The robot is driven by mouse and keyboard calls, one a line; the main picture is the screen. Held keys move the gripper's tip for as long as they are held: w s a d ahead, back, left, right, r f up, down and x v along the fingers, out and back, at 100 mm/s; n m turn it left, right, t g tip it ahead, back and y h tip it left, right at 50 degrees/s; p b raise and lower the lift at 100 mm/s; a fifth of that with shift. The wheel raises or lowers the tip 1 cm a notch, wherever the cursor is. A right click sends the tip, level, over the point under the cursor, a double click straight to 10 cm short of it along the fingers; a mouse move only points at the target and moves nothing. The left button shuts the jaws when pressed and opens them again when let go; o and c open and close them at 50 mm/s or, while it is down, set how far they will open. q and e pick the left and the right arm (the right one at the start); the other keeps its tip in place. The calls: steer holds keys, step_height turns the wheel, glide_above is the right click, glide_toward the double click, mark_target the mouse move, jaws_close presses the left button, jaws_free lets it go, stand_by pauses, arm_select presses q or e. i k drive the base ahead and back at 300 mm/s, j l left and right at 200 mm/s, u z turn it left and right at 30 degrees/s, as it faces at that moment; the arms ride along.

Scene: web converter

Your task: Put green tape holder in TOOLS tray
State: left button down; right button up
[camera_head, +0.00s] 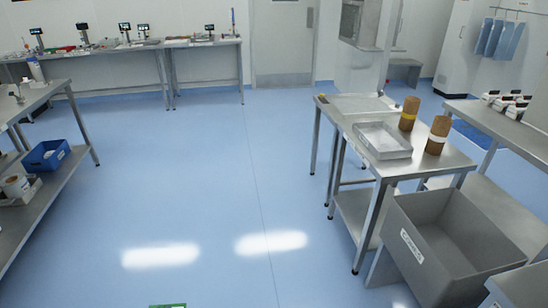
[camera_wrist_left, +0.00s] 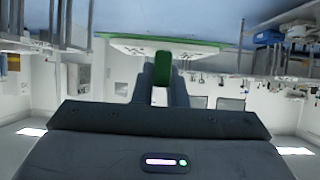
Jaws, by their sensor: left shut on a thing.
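The green tape holder (camera_wrist_left: 163,60) is between the fingers of my left gripper (camera_wrist_left: 162,76) in the left wrist view. The gripper is shut on it, and its wide pale face with a green edge stretches out beyond the fingertips. In the head view only a small green strip of the holder (camera_head: 168,306) shows at the bottom edge; the left gripper itself is out of that view. I can read no TOOLS label. A shallow grey tray (camera_head: 398,154) stands on the metal table at the right, well away from the holder. My right gripper is not in view.
A big grey labelled bin (camera_head: 409,262) stands at the lower right by the metal table (camera_head: 440,160). Two brown rolls (camera_head: 409,113) stand near the tray. A shelf bench (camera_head: 45,92) with a blue bin (camera_head: 45,156) is at left. The middle floor is clear.

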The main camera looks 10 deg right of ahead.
mark_target(374, 136)
steer(key=i+z, duration=0.25)
steer(key=i, duration=0.3)
steer(key=i+z, duration=0.3)
steer(key=i, duration=0.25)
steer(key=i+j+z, duration=0.25)
steer(key=i, duration=0.3)
steer(key=i+l+z, duration=0.2)
steer(key=i+z, duration=0.55)
steer(key=i, duration=0.15)
steer(key=i+z, duration=0.35)
steer(key=i, duration=0.1)
